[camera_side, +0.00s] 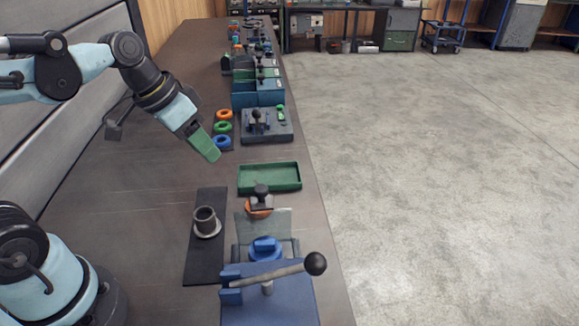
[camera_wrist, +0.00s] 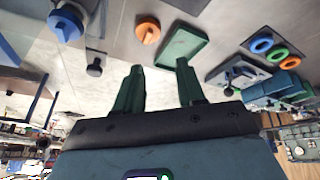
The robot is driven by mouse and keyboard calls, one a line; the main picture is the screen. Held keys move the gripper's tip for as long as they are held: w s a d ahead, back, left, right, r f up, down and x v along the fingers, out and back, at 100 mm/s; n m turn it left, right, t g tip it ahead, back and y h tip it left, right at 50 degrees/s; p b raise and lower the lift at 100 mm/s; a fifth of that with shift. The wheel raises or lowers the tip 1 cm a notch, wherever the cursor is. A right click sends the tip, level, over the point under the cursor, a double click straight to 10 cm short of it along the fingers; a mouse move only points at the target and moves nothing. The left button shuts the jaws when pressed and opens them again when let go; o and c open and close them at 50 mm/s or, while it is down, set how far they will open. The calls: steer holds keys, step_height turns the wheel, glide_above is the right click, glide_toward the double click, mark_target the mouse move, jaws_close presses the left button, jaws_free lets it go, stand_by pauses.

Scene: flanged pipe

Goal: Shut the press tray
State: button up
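The blue press (camera_side: 268,300) stands at the near end of the bench, with a long lever ending in a black ball (camera_side: 316,264). A grey plate, seemingly the press tray (camera_side: 280,224), juts out from the press toward the green bin. In the wrist view a black knob (camera_wrist: 95,68) and the orange piece (camera_wrist: 147,30) show. My gripper (camera_side: 216,158) is raised behind and left of the tray, apart from it. Its green fingers (camera_wrist: 160,67) are spread and empty.
A grey flanged pipe (camera_side: 206,222) stands on a black mat (camera_side: 204,263) left of the tray. A green bin (camera_side: 269,178) lies just beyond the knob. Orange, green and blue rings (camera_side: 222,127) and fixtures line the bench farther back. The bench's left middle is clear.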

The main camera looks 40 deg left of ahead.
steer(key=w+r+m+g+h, duration=0.2)
steer(key=h, duration=0.1)
steer(key=w+r+m+h, duration=0.1)
steer(key=m, duration=0.1)
steer(key=shift+w+a+r+g, duration=0.25)
steer(key=shift+r+g, duration=0.15)
jaws_close()
steer(key=m+h, duration=0.1)
steer(key=h, duration=0.1)
glide_toward(268, 195)
step_height(268, 195, down, 2)
steer(key=w+a, duration=0.1)
steer(key=w, duration=0.2)
steer(key=shift+s+d+f, duration=0.2)
steer(key=shift+s+d, duration=0.15)
steer(key=shift+d, duration=0.25)
steer(key=shift+s+d+f, duration=0.15)
steer(key=shift+s+d, duration=0.2)
steer(key=shift+d, duration=0.25)
steer(key=shift+s+d+f, duration=0.2)
steer(key=shift+s+d, duration=0.15)
steer(key=shift+d, duration=0.3)
steer(key=shift+g, duration=0.3)
steer(key=s+d, duration=0.8)
steer(key=shift+s+d, duration=0.2)
steer(key=shift+s, duration=0.05)
